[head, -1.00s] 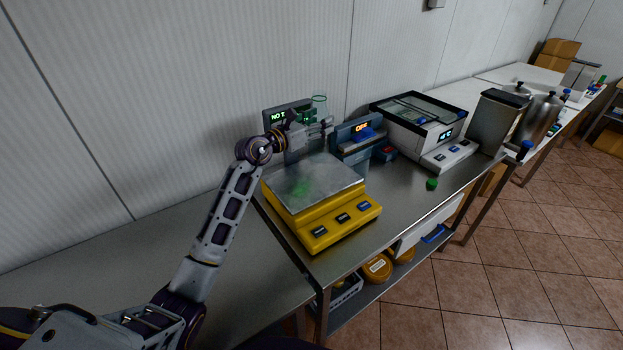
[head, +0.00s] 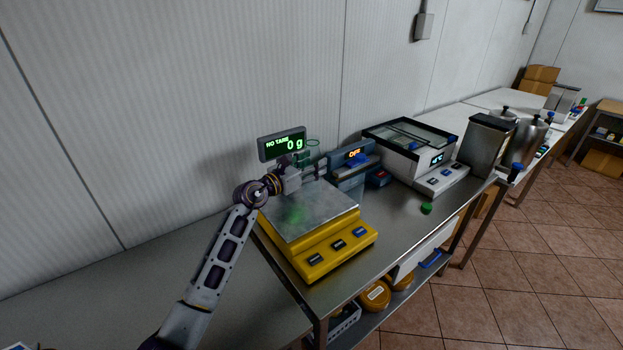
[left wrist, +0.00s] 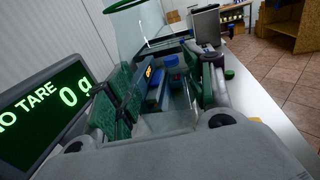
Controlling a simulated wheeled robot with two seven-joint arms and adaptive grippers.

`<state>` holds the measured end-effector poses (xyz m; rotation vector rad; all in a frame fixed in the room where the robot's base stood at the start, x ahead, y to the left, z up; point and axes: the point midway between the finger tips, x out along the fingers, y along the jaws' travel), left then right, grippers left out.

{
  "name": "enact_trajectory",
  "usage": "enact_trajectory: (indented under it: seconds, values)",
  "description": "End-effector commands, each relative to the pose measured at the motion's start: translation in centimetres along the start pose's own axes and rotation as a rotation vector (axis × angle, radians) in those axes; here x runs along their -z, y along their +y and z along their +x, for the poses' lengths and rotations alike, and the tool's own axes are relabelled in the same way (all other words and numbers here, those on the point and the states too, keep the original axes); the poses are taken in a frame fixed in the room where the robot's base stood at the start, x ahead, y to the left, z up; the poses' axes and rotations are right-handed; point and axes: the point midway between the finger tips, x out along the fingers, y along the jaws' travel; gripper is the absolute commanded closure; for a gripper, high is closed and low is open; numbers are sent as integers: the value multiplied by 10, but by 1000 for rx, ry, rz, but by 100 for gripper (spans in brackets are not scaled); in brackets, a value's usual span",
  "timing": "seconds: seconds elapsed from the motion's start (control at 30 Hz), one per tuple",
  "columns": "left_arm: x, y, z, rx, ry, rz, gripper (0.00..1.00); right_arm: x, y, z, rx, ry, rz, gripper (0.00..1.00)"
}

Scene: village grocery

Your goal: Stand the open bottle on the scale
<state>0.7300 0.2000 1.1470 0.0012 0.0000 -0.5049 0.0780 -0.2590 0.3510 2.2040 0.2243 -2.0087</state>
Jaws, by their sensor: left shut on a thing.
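The yellow scale (head: 318,255) has a bare steel plate (head: 310,215). Its raised display (head: 283,146) reads NO TARE and 0 g, and shows large in the left wrist view (left wrist: 48,110). My left gripper (head: 308,171) is above the back part of the plate, shut on a clear glass bottle. The bottle's green-tinted open rim (head: 313,142) shows above the fingers. In the left wrist view the glass bottle (left wrist: 143,35) stands between the fingers, roughly upright. Its base is hidden in the head view, so contact with the plate cannot be told. My right gripper is out of view.
A green cap (head: 426,208) lies on the steel table right of the scale. A blue-grey device (head: 350,168) reading OFF stands close behind the scale's right side. A white lidded machine (head: 410,150) and metal containers stand farther right.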

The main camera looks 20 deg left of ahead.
Motion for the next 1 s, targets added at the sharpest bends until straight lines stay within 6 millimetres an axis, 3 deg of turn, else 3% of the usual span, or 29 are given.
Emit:
enact_trajectory:
  seconds: [0.27, 0.7, 1.0]
  values:
    - [3, 0, 0, 0, 1, -1, 64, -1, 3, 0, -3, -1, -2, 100]
    - [48, 0, 0, -1, 1, -2, 64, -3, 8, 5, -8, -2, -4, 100]
    - [50, 0, 0, 0, 0, -1, 64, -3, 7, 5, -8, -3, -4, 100]
